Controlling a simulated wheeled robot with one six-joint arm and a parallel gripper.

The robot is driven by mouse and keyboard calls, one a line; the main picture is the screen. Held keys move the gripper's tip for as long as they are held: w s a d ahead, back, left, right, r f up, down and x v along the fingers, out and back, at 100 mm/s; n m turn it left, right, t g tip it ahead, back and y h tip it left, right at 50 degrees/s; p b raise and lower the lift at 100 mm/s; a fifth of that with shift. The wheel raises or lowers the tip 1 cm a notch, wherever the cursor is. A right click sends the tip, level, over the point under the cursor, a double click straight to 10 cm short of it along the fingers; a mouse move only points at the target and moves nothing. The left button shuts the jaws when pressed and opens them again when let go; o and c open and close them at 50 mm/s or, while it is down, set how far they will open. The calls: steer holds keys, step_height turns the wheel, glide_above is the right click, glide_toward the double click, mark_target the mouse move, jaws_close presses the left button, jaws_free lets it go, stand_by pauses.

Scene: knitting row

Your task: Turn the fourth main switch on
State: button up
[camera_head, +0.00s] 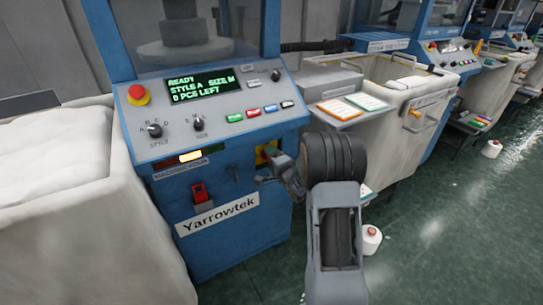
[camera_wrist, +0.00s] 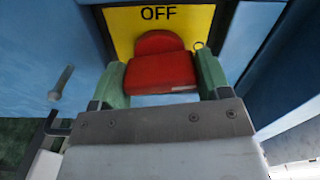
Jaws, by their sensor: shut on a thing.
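The main switch is a red handle (camera_wrist: 160,70) on a yellow plate (camera_wrist: 120,25) marked OFF at the top. The plate also shows in the head view (camera_head: 261,157), on the right of the blue Yarrowtek machine's front (camera_head: 225,235). My gripper (camera_wrist: 160,78) has a green finger on each side of the red handle and is shut on it.
The panel above has a red emergency button (camera_head: 138,95), knobs, coloured buttons and a lit screen reading READY. A red box (camera_head: 200,195) sits left of the switch. A pale bin (camera_head: 75,200) stands left.

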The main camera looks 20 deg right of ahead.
steer(key=shift+m+p, duration=0.3)
steer(key=shift+m, duration=0.5)
steer(key=o, duration=0.6)
steer(key=shift+o, duration=0.2)
steer(key=shift+s, duration=0.1)
steer(key=s+d+p, duration=0.1)
steer(key=s, duration=1.2)
steer(key=shift+s+d, duration=0.25)
